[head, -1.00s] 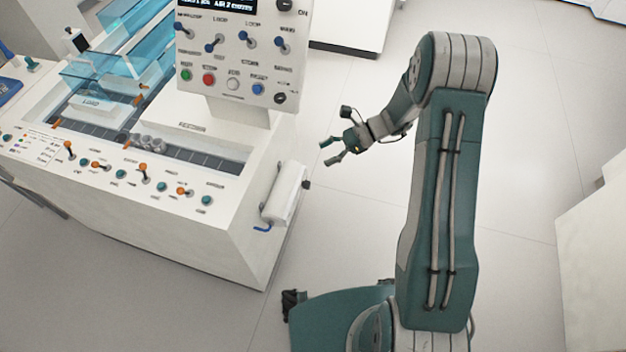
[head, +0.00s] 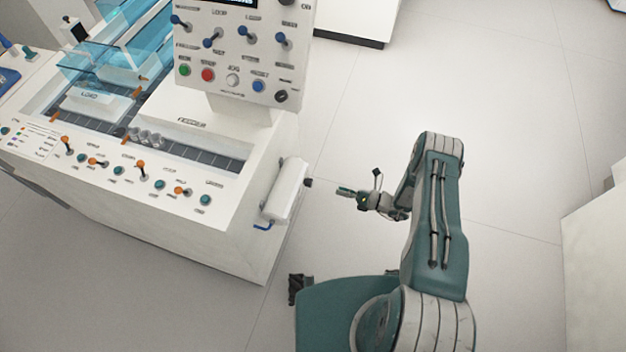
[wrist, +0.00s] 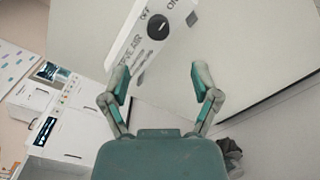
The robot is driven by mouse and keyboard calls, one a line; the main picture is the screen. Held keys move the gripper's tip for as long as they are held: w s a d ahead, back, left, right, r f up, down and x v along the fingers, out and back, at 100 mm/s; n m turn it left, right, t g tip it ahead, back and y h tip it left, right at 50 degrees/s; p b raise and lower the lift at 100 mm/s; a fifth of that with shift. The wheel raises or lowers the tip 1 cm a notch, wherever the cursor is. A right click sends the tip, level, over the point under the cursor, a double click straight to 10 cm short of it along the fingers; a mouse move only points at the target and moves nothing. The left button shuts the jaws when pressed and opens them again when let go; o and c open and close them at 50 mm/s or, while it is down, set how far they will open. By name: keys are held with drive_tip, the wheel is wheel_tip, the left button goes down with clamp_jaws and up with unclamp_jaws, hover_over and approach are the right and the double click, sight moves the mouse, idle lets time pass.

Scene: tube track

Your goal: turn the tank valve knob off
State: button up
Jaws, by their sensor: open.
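A white tank (head: 287,190) is mounted on the right side of the machine. It has a small dark knob (head: 309,182) at its right end and a blue part at its lower end. In the wrist view a round black knob (wrist: 158,27) sits on a white panel lettered OFF, ON and what reads as RESERVE AIR. My gripper (head: 345,191) is just right of the tank knob, apart from it. In the wrist view my gripper (wrist: 157,72) is open and empty, its fingers spread below the knob. The knob's exact setting is too small to tell.
The white machine (head: 150,215) fills the left, with a row of small switches and a raised control panel (head: 240,50). A white cabinet (head: 595,250) stands at the far right. The floor (head: 470,90) around my arm is clear.

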sight(311, 182)
drive_tip(key=x, duration=1)
drive_tip(key=shift+a, duration=0.2)
clamp_jaws()
